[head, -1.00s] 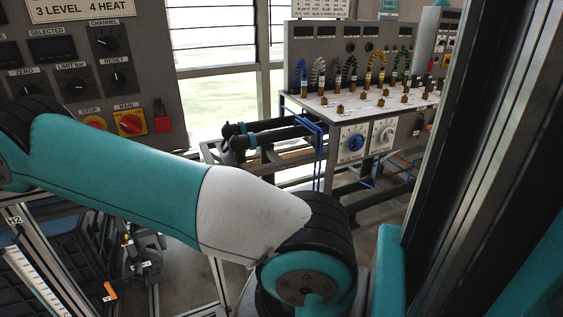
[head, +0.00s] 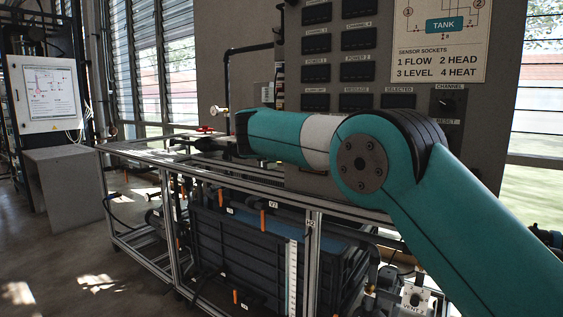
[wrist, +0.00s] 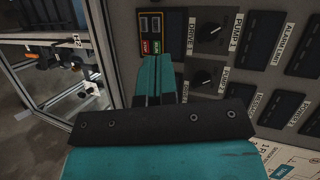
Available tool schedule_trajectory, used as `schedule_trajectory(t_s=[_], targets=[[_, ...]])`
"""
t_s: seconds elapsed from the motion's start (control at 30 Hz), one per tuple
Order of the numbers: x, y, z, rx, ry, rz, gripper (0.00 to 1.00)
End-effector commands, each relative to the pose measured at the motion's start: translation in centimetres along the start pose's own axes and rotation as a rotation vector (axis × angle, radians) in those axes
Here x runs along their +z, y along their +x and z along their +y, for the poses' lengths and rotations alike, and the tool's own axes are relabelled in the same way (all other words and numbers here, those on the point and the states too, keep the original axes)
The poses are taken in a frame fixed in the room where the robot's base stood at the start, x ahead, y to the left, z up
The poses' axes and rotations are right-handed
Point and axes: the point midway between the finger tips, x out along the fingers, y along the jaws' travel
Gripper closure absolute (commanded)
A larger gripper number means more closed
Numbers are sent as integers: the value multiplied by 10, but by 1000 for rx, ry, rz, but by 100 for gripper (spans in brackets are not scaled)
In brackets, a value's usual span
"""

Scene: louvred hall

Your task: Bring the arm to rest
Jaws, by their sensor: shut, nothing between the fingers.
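My gripper (wrist: 154,62) shows in the wrist view as two teal fingers pressed together, with nothing between them. Its dark body spans the lower middle of that view. The fingers point towards the grey control panel (wrist: 225,70), below a green and red switch block (wrist: 151,33); I cannot tell the gap to the panel. In the head view my teal arm is bent at the elbow, and its forearm reaches left over the bench frame. My fingers cannot be made out there.
The control panel (head: 235,70) stands close behind my forearm. The metal bench frame (head: 312,255) holds a dark tank (head: 225,255) below my arm. A white board (head: 47,95) above a grey cabinet (head: 65,190) is at the left. The floor (head: 60,270) is clear at lower left.

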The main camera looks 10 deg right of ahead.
Motion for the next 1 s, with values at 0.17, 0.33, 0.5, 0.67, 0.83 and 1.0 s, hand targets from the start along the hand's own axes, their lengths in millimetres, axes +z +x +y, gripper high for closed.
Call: schedule_trajectory(t_s=[0.17,0.33,0.5,0.67,0.83,1.0], targets=[[-11,-23,10,116,-293,-129,100],[-39,-81,57,266,-780,-411,100],[-85,-171,128,338,-1238,-784,100],[-128,-258,194,305,-1547,-1140,100],[-164,-330,244,212,-1732,-1435,100],[-195,-392,287,84,-1845,-1690,100]])
